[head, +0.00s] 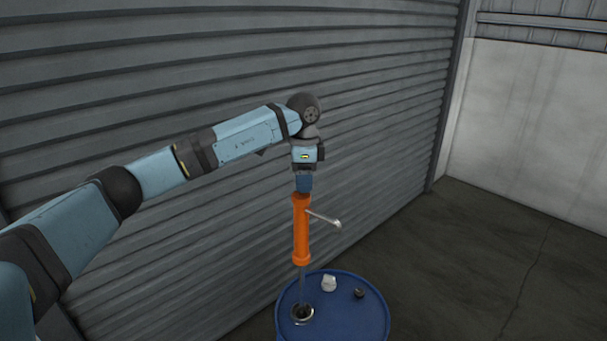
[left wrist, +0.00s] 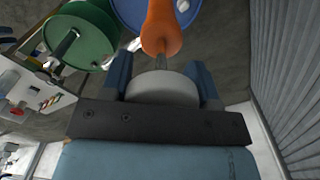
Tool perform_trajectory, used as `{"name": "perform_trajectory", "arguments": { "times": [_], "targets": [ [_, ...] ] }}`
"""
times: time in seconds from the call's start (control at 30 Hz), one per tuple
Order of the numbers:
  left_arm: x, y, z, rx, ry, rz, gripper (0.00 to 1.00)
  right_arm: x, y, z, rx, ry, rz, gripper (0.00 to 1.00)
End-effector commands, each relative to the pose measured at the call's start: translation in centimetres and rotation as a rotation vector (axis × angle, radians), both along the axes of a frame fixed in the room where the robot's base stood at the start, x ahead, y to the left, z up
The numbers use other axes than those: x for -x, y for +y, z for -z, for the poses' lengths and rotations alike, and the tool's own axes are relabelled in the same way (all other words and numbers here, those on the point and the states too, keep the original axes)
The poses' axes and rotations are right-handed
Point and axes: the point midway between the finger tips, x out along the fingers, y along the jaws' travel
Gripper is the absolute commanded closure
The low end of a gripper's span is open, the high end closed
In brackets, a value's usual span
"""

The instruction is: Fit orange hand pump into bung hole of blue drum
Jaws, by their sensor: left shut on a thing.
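The orange hand pump (head: 301,230) hangs upright with its silver lever pointing right and its thin grey tube below. My left gripper (head: 304,184) is shut on the top of the pump. In the left wrist view the gripper (left wrist: 162,84) has its fingers on either side of the pump's pale grey top, with the orange pump body (left wrist: 160,28) beyond. The blue drum (head: 345,317) stands below. Its ringed bung hole (head: 302,314) is at the lid's front left. The tube's lower end meets the hole in the picture; I cannot tell how deep it is. My right gripper is not in view.
A white fitting (head: 328,284) and a small dark cap (head: 359,293) are on the drum lid. A grey ribbed shutter wall (head: 210,200) stands close behind and left. Open concrete floor (head: 480,270) lies right. A green drum (left wrist: 85,30) shows in the left wrist view.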

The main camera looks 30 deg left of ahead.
Motion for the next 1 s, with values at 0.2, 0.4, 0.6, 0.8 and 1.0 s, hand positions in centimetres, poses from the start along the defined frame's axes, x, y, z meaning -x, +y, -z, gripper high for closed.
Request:
{"name": "perform_trajectory", "arguments": {
  "times": [0.2,0.4,0.6,0.8,1.0],
  "targets": [
    [0.0,0.0,1.2,0.000,-0.001,0.000,0.64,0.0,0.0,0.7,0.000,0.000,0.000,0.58],
    [0.0,0.0,2.4,0.000,-0.001,0.000,0.64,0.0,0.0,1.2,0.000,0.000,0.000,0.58],
    [0.0,0.0,2.7,0.001,-0.003,0.000,0.64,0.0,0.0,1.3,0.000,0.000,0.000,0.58],
    [0.0,0.0,2.7,0.001,-0.003,0.000,0.64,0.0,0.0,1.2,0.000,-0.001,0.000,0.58],
    [0.0,0.0,3.2,0.000,-0.001,0.000,0.64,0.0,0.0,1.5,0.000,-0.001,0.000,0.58]
  ]
}}
